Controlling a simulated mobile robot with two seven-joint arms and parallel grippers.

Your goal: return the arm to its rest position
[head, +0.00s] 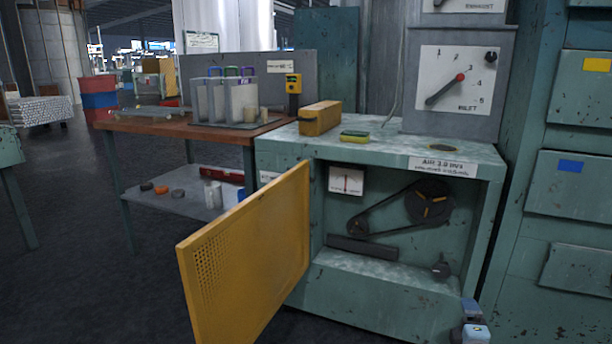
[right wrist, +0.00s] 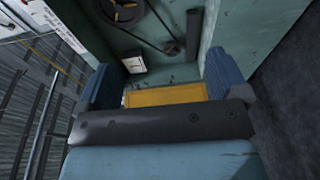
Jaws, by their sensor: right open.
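My right gripper (head: 470,308) shows small at the bottom edge of the head view, in front of the right side of the green cabinet (head: 390,300). In the right wrist view its two blue fingers stand wide apart (right wrist: 163,84), with nothing held between them. The yellow cabinet door (head: 250,255) is swung open to the left. A yellow panel shows beyond the fingers in the right wrist view (right wrist: 165,95). My left gripper is in neither view.
Inside the cabinet are a belt and pulleys (head: 430,202), a white gauge (head: 346,181) and a dark bar (head: 368,249). A yellow block (head: 320,118) and a sponge (head: 355,136) lie on top. Green drawers (head: 575,190) stand close on the right. Open floor lies front left.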

